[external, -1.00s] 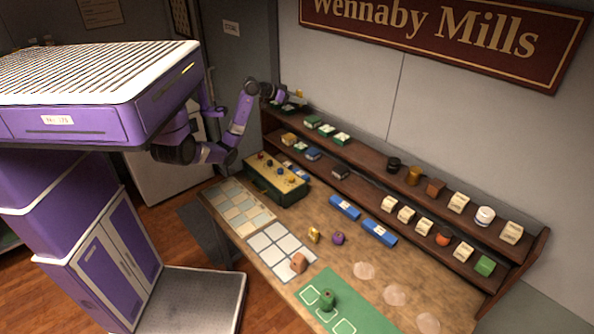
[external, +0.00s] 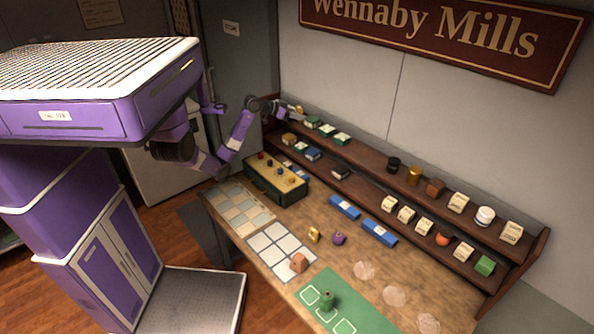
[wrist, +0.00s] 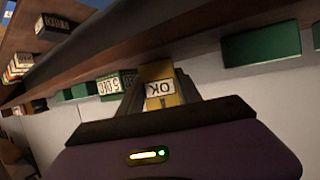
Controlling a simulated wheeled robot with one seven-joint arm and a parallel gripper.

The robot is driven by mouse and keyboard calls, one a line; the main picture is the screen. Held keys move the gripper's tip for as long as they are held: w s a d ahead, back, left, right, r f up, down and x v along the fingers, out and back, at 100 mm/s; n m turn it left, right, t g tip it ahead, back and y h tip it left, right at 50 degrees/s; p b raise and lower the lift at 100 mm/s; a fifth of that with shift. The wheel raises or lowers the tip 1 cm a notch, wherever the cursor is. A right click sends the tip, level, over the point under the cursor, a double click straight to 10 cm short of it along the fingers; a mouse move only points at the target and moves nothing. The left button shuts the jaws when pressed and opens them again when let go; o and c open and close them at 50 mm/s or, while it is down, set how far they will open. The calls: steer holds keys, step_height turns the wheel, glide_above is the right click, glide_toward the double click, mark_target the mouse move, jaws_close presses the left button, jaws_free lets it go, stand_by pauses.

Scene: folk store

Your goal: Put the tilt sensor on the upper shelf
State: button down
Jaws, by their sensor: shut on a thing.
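My gripper (external: 291,109) is at the far left end of the upper shelf (external: 367,155), level with or just above its board. It is shut on a small yellow block (wrist: 160,80) with a white label, which reads upside down like "OK" in the wrist view. The block is probably the tilt sensor; no label names it. It shows as a tiny yellow spot in the external view (external: 299,109). Whether it touches the shelf board cannot be told. Green-and-white boxes (external: 326,130) stand on the upper shelf just right of the gripper.
In the wrist view, a green block (wrist: 262,46) and a labelled green box (wrist: 115,84) flank the held block. The lower shelf (external: 362,190) holds several boxes. A green case with coloured knobs (external: 276,178) stands on the bench below. The middle of the upper shelf has free room.

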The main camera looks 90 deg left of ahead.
steer(key=c, duration=1.1)
jaws_free()
steer(key=shift+f, duration=0.1)
steer(key=shift+s+r, duration=0.1)
steer(key=shift+r, duration=0.1)
steer(key=b+v, duration=0.3)
steer(key=v, duration=0.8)
steer(key=shift+s+d+r, duration=0.15)
steer(key=shift+s+d, duration=0.05)
steer(key=shift+s, duration=0.1)
